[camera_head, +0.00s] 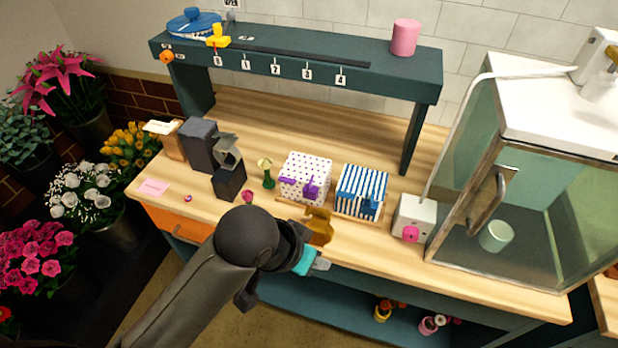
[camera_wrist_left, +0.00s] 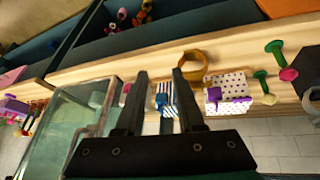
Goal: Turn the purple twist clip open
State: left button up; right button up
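The purple twist clip (camera_head: 312,189) sits on the front of a white box with purple dots (camera_head: 305,168) at the middle of the bench. In the left wrist view the purple clip (camera_wrist_left: 213,96) shows on the dotted box (camera_wrist_left: 238,82), to the right of my fingers. Its turn state is too small to tell. My left gripper (camera_wrist_left: 159,76) is open and empty, its two dark fingers apart, with the striped box behind the gap. In the head view my left arm reaches in from below, in front of the bench edge, its fingers hard to make out. My right gripper is not in view.
A blue-striped box (camera_head: 360,187) with a blue clip stands right of the dotted box. A gold ring-like item (camera_head: 319,224) is at the bench's front edge. A glass cabinet (camera_head: 540,200) is at right.

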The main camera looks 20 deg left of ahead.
pick_arm(q)
jog(key=w+d+r, duration=0.2)
jog(key=w, duration=0.2)
jog(key=n+y, duration=0.3)
send_near(310, 182)
jog(key=b+x, duration=0.1)
jog(key=x, duration=0.7)
jog(key=shift+w+f, duration=0.15)
jog(key=shift+w, duration=0.05)
grip_shut()
dwell(0.5)
